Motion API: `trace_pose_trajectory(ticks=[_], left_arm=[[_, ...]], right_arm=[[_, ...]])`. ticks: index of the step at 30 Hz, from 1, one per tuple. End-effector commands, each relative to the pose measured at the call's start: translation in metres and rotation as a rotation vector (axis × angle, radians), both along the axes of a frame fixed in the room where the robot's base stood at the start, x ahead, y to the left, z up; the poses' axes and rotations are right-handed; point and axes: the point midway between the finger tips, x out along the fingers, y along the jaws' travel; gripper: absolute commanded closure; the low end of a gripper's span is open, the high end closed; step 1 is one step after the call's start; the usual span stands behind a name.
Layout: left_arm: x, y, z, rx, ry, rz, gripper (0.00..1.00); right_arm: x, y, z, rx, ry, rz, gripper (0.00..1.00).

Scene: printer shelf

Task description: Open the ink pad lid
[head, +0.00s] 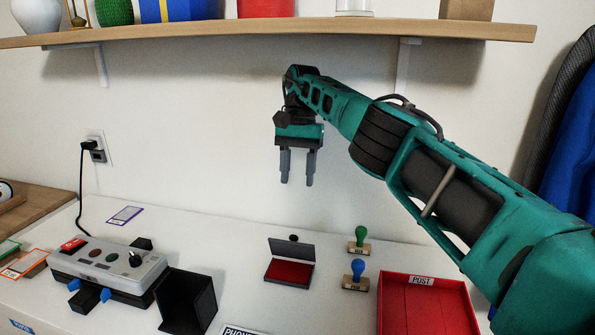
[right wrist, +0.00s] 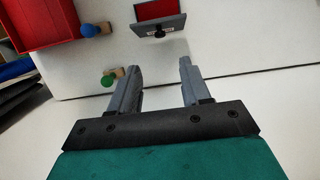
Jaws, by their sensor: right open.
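The ink pad (head: 289,272) sits on the white table with its dark lid (head: 292,248) raised, showing the red pad inside. A small dark knob (head: 294,238) shows at the lid's upper edge. My right gripper (head: 298,182) is open and empty, pointing down above and behind the ink pad. In the right wrist view the ink pad (right wrist: 155,10) is at the top, with its lid (right wrist: 158,27) beyond the open fingers (right wrist: 160,75), apart from them. My left gripper is not in view.
A green-handled stamp (head: 360,240) and a blue-handled stamp (head: 356,275) stand right of the ink pad, near a red POST tray (head: 421,281). A control box (head: 110,264) and a black open holder (head: 187,302) stand left. A wooden shelf (head: 270,31) hangs above my right gripper.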

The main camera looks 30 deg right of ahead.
Motion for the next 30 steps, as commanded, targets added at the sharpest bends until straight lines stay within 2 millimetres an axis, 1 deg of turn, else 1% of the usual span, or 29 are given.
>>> trace_pose_trajectory(ticks=[5,8,12,17,20,24,30], left_arm=[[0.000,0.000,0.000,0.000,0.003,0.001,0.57],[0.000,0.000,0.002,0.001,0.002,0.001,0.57],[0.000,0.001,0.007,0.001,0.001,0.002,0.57],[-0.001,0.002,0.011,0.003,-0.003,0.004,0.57],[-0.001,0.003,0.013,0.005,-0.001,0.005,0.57],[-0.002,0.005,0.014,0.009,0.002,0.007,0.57],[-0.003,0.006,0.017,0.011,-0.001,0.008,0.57]], right_arm=[[0.000,0.001,-0.001,-0.012,0.000,0.004,0.53],[0.000,0.002,-0.004,-0.051,-0.002,0.006,0.53],[-0.001,0.008,-0.009,-0.145,-0.021,0.012,0.53],[-0.007,0.017,-0.014,-0.260,-0.078,0.008,0.53],[-0.014,0.024,-0.016,-0.323,-0.129,0.003,0.53],[-0.028,0.037,-0.015,-0.396,-0.217,-0.003,0.53],[-0.049,0.054,-0.012,-0.451,-0.341,-0.014,0.53]])
